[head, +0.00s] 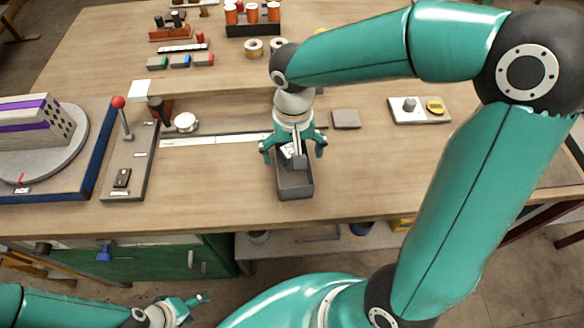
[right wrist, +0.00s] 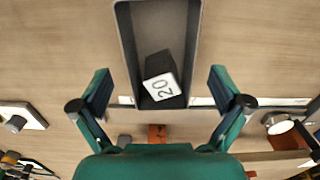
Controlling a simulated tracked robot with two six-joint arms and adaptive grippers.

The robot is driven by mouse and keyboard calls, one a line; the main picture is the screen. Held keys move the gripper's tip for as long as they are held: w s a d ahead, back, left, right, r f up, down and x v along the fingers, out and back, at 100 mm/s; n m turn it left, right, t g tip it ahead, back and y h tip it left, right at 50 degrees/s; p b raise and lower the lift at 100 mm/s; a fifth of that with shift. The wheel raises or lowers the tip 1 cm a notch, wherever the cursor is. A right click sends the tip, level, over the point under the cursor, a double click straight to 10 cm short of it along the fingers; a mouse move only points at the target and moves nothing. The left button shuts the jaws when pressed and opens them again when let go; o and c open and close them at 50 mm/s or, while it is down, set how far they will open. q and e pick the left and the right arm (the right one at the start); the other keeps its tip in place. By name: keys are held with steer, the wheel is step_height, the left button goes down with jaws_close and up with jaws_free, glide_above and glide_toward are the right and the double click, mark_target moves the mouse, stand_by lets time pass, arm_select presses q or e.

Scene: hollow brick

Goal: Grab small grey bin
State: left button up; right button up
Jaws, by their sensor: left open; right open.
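The small grey bin (head: 294,184) stands on the wooden bench near its front edge, below my right gripper (head: 293,150). In the right wrist view the bin (right wrist: 128,40) is a long open box. A dark block (right wrist: 158,70) with a white face marked 20 lies in its near end. My right gripper (right wrist: 160,76) is open, with one finger on each side of the bin and a visible gap to each wall. My left gripper (head: 192,302) is open and empty, low in front of the bench at the bottom left.
A steel ruler (head: 215,139) lies left of the bin. A grey square pad (head: 346,119) and a white plate with a knob and a yellow part (head: 419,110) lie to the right. A lever panel (head: 128,165) and a turntable (head: 40,150) stand left.

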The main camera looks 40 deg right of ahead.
steer(key=shift+w+f, duration=0.15)
steer(key=shift+f, duration=2.55)
steer(key=c, duration=1.1)
steer(key=shift+r, duration=0.15)
